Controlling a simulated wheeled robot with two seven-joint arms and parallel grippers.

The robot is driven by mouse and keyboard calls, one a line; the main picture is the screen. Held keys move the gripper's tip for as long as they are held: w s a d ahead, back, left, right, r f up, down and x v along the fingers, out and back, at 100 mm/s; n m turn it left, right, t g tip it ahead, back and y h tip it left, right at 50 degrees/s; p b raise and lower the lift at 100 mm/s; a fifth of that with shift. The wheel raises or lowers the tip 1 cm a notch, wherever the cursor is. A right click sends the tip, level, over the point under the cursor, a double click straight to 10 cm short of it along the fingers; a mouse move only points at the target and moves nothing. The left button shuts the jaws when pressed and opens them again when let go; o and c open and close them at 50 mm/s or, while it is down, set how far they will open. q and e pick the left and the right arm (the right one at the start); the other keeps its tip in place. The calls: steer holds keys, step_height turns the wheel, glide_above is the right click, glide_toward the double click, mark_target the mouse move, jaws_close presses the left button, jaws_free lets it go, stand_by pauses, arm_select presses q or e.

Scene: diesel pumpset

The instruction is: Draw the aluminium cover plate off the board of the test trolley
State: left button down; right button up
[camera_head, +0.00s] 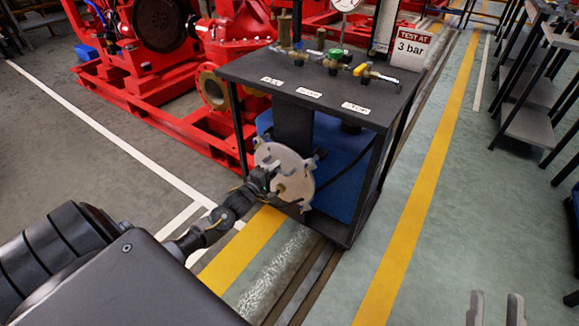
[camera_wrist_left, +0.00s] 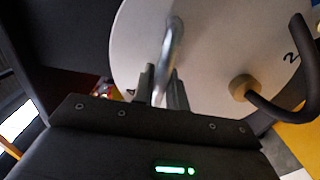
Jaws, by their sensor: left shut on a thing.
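The aluminium cover plate (camera_head: 296,165) is a round pale grey disc, standing upright at the front of the test trolley (camera_head: 320,80). It fills much of the left wrist view (camera_wrist_left: 215,50), where a bent metal handle (camera_wrist_left: 176,45) and a dark "2" show on its face. My left gripper (camera_head: 268,182) is at the plate's front, its fingers (camera_wrist_left: 164,85) shut on the handle. The dark board (camera_head: 293,127) shows above the plate; whether the two touch I cannot tell. My right gripper (camera_head: 496,309) is open and empty at the bottom right, far from the plate.
A brass-coloured fitting (camera_wrist_left: 243,88) with a black hose (camera_wrist_left: 272,112) stands at the plate's face, close to my left fingers. A blue tank (camera_head: 335,150) sits inside the trolley frame. Red pumpsets (camera_head: 160,120) stand behind left. The floor right of the trolley is clear.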

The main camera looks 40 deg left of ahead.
arm_select(q)
steer(key=shift+s+r+p, duration=0.5)
steer(key=shift+s+p, duration=0.1)
steer(key=shift+s, duration=0.1)
stand_by(0.6)
steer(key=s+p, duration=0.3)
steer(key=s, duration=0.1)
steer(key=shift+s, duration=0.4)
stand_by(0.4)
stand_by(0.3)
